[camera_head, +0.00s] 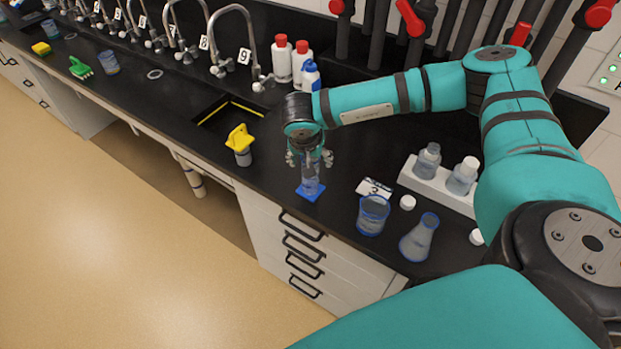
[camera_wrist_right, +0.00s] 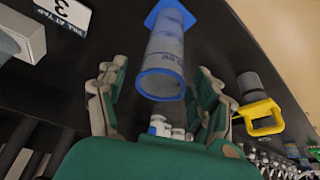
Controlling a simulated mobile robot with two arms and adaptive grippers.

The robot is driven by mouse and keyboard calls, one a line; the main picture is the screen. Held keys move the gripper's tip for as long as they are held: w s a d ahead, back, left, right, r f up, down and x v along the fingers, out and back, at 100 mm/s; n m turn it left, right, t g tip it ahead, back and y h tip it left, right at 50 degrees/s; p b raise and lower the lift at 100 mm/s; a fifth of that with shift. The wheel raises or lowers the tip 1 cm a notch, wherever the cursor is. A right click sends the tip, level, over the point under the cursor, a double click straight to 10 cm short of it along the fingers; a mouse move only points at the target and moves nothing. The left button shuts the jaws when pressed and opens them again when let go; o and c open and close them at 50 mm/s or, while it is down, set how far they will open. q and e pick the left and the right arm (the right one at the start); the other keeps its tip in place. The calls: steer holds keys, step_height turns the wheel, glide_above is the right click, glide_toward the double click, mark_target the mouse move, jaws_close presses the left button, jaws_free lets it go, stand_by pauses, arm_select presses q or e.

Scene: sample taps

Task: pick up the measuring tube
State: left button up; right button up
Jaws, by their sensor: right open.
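The measuring tube (camera_head: 311,180) is a clear cylinder with a blue rim and a blue base. It stands upright on the black bench in the head view. In the right wrist view the tube (camera_wrist_right: 165,62) lies ahead of the fingers, its blue rim toward me and its blue base farther off. My right gripper (camera_head: 310,160) points down over the tube's upper part. In the right wrist view my right gripper (camera_wrist_right: 160,90) is open, with a finger on either side of the tube's rim and gaps between. My left gripper is not in view.
A beaker (camera_head: 373,214) and a flask (camera_head: 419,238) stand right of the tube, near a card marked 3 (camera_head: 375,189). A white rack (camera_head: 437,187) holds bottles behind them. A yellow-topped container (camera_head: 240,144) stands left, beside the sink (camera_head: 230,112). Several taps line the back.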

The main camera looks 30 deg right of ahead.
steer(key=c, duration=1.2)
